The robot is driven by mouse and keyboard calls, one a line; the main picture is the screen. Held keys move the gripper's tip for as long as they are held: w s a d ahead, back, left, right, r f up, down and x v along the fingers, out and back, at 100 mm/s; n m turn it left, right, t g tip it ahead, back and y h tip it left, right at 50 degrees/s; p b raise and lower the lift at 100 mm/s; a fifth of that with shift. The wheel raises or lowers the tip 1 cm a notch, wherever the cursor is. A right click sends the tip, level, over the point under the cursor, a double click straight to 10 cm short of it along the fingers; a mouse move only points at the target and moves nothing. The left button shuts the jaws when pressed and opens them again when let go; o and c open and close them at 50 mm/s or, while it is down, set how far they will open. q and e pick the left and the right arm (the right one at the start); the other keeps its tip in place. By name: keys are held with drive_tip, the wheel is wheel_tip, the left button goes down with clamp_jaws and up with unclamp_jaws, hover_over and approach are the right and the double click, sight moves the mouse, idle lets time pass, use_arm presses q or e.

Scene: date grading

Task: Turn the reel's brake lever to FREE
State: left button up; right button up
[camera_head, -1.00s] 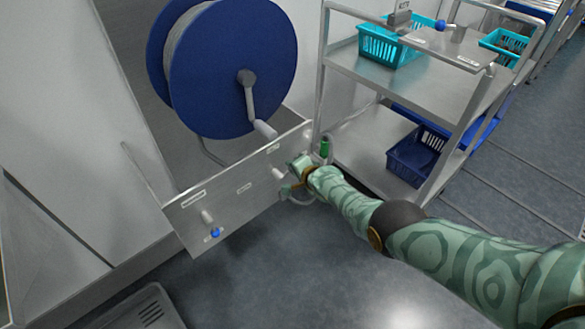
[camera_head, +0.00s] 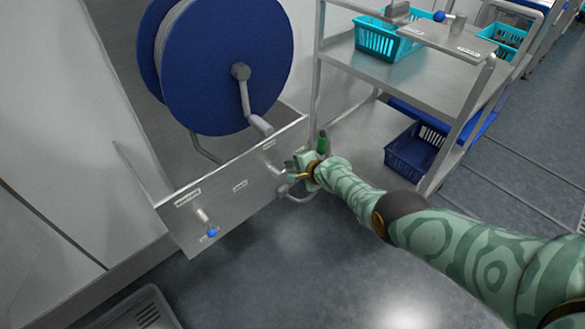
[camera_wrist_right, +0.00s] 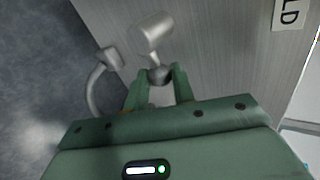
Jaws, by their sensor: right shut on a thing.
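The reel (camera_head: 215,75) is a big blue drum with a grey crank, above a tilted metal panel (camera_head: 225,215). At the panel's right end is a lever with a pale cylindrical hub (camera_head: 271,169), also in the right wrist view (camera_wrist_right: 154,33). My right gripper (camera_head: 287,175) is at this lever. In the wrist view, its green fingers (camera_wrist_right: 159,90) are closed around the lever's grey ball end (camera_wrist_right: 159,75). A label (camera_wrist_right: 291,12) ending in "LD" shows nearby; its other letters are cut off. The head view's labels are too small to read. My left gripper is out of view.
Another lever with a blue knob (camera_head: 211,233) is at the panel's lower left. A grey curved pipe (camera_wrist_right: 95,85) is close beside my right gripper. A metal trolley (camera_head: 400,85) with blue baskets stands to the right. The floor (camera_head: 300,270) in front is clear.

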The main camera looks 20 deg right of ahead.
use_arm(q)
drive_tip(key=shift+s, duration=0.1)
use_arm(e)
drive_tip(key=shift+s+a+f, duration=0.15)
drive_tip(key=shift+s+f, duration=0.1)
drive_tip(key=shift+f, duration=0.1)
drive_tip(key=o, duration=1)
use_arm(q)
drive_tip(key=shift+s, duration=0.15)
use_arm(e)
drive_tip(key=shift+w+r, duration=0.1)
drive_tip(key=shift+r, duration=0.1)
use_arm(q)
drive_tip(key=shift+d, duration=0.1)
use_arm(e)
drive_tip(key=shift+r, duration=0.2)
use_arm(q)
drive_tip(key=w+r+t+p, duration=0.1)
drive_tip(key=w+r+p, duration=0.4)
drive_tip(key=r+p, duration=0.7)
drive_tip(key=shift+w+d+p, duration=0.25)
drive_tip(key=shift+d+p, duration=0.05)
drive_tip(key=shift+p, duration=0.45)
use_arm(e)
drive_tip(key=v, duration=1.6)
drive_tip(key=shift+d, duration=0.25)
drive_tip(key=shift+f, duration=0.15)
